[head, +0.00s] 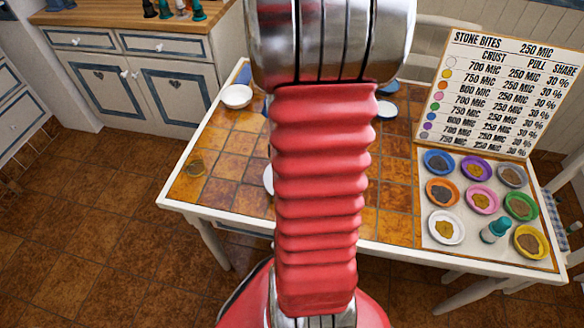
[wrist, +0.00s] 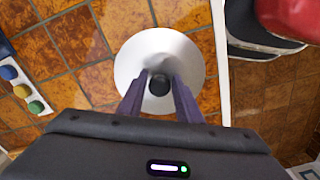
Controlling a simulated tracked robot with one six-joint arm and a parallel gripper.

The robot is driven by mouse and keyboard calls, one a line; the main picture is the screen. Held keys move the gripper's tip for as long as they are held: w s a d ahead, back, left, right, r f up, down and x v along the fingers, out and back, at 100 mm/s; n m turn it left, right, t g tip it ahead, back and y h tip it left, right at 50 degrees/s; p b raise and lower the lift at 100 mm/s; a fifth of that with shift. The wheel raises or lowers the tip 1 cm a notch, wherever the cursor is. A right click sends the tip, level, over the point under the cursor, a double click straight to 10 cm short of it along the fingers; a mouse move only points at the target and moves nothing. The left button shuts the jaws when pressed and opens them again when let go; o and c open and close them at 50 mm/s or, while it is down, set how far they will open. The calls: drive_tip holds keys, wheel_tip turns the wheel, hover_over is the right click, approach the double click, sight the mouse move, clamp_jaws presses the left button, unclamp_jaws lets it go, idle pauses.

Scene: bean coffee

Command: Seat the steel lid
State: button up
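In the wrist view a round silvery disc with a dark central knob, which looks like the steel lid (wrist: 188,55), lies below my gripper (wrist: 160,82). My gripper's two dark fingers reach over the disc on either side of the knob. They look apart, with a narrow gap to the knob, so my gripper looks open. What is under the disc is hidden. In the head view my arm covers the middle of the table, and my gripper does not show. A pale rim (head: 268,180) peeks out left of my arm; I cannot tell whether it is the lid.
Several coloured dishes and a teal-topped bottle (head: 496,229) stand at the right before a sign board (head: 505,90). The left tiles are mostly clear.

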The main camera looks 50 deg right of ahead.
drive_tip(key=o, duration=0.4)
drive_tip(key=shift+c, duration=0.2)
wheel_tip(320, 180, up, 14)
drive_tip(key=shift+f, duration=0.15)
idle(0.4)
idle(0.6)
